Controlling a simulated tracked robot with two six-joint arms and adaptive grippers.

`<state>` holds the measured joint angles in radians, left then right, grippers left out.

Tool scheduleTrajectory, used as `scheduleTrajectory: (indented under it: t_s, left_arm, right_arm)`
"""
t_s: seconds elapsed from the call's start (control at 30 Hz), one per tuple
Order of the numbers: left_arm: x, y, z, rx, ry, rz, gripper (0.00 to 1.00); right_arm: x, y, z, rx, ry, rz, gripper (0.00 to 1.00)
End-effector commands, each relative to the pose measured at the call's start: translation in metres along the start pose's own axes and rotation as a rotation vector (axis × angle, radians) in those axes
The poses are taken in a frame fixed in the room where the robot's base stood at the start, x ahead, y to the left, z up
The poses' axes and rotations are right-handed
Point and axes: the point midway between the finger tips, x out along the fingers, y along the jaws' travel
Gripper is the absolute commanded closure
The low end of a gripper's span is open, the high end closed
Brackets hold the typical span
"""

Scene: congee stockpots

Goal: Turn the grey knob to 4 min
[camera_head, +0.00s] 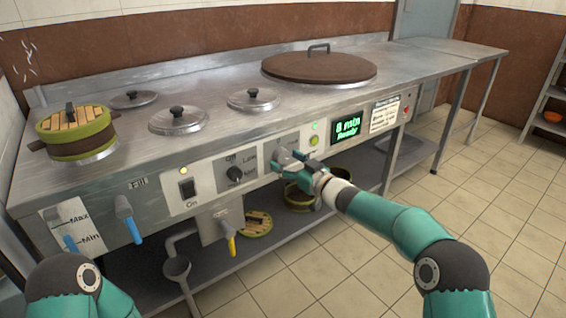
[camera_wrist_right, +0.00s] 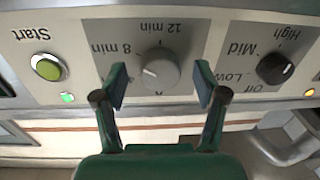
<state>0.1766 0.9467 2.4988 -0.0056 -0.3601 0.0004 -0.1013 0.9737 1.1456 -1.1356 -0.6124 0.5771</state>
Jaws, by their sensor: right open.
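The grey knob (camera_wrist_right: 158,72) is on the front panel between the labels 8 min and 12 min in the right wrist view, which is upside down. Its pale mark points left, towards 8 min. A part-hidden label below the knob is hard to read. My right gripper (camera_wrist_right: 161,82) is open, with one finger on each side of the knob and a visible gap to it. In the head view my right gripper (camera_head: 289,159) covers the knob. The display (camera_head: 347,128) reads "8 min Ready". My left gripper is out of view; only its arm shows at lower left.
A black knob (camera_wrist_right: 276,68) with Off, Low, Mid and High sits beside the grey one. The green start button (camera_wrist_right: 47,67) is on its other side. Blue levers (camera_head: 126,216) and a yellow-handled tap (camera_head: 229,240) stick out further left. The worktop carries several lids.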

Motion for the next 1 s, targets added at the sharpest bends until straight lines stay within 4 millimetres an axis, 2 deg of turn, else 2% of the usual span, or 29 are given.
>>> scheduleTrajectory:
  t_s: [0.13,0.47,0.8,0.83,1.0]
  left_arm:
    - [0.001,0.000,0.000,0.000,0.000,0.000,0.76]
    - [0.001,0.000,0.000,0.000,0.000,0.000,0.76]
    - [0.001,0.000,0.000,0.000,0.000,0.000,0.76]
    - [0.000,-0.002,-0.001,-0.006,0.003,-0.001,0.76]
    - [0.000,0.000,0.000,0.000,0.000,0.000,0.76]
  right_arm:
    - [0.007,-0.001,0.000,0.000,0.001,0.000,0.29]
    - [0.008,-0.001,0.000,0.000,0.000,0.000,0.30]
    - [0.008,-0.001,0.000,0.000,0.001,0.000,0.87]
    - [0.016,-0.011,-0.001,0.001,0.001,-0.003,0.89]
    - [0.010,-0.003,0.000,-0.008,0.000,-0.003,0.89]
